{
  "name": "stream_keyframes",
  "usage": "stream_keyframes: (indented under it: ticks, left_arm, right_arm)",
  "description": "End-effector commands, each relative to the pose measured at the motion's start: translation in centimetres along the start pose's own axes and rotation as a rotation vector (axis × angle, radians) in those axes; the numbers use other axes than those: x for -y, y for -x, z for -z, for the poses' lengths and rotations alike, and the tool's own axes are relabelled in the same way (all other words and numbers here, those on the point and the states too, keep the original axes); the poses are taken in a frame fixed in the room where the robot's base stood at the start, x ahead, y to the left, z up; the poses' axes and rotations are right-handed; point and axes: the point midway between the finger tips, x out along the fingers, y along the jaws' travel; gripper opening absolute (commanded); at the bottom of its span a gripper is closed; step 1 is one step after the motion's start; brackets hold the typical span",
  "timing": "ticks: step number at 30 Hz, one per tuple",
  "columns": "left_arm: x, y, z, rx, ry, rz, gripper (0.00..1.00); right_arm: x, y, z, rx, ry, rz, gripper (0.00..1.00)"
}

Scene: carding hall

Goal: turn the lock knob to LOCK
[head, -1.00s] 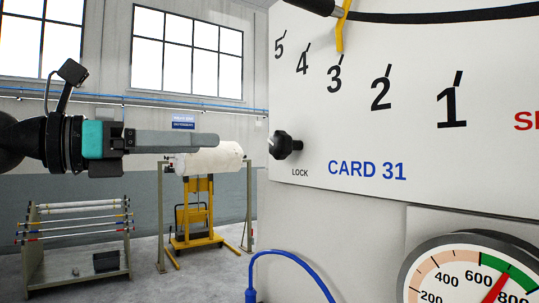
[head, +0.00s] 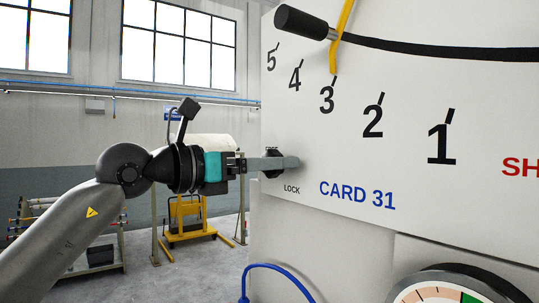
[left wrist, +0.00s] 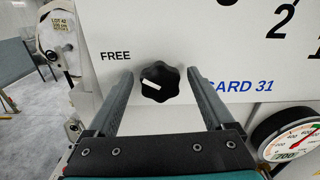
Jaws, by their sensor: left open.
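The lock knob (left wrist: 168,88) is black and lobed, on the white panel (left wrist: 190,25). Its white mark slants up to the left, toward the word FREE (left wrist: 115,55). In the head view the knob (head: 271,150) is partly hidden behind my finger, and the word LOCK (head: 291,189) shows below it. My left gripper (left wrist: 160,76) is open, with one finger on each side of the knob and a visible gap to both. It also shows in the head view (head: 280,163), its fingers at the panel's left end. My right gripper is not in view.
A black-handled lever (head: 305,22) and yellow pointer (head: 338,45) sit above the knob by a 1-to-5 scale. A gauge (head: 455,290) and blue hose (head: 275,267) are below. A yellow trolley (head: 187,222) and rod rack (head: 100,255) stand on the floor behind.

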Motion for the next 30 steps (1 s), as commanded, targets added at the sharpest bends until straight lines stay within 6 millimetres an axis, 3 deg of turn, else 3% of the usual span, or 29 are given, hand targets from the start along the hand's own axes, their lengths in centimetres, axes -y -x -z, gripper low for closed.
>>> stream_keyframes:
  ticks: [10, 30]
  left_arm:
    - [0.02, -0.35, 0.05, 0.0, -0.001, 0.0, 0.84]
    - [0.0, -0.3, 0.03, 0.0, 0.0, 0.0, 0.09]
  right_arm:
    - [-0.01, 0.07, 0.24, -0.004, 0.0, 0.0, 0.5]
    - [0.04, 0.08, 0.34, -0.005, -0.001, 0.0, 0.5]
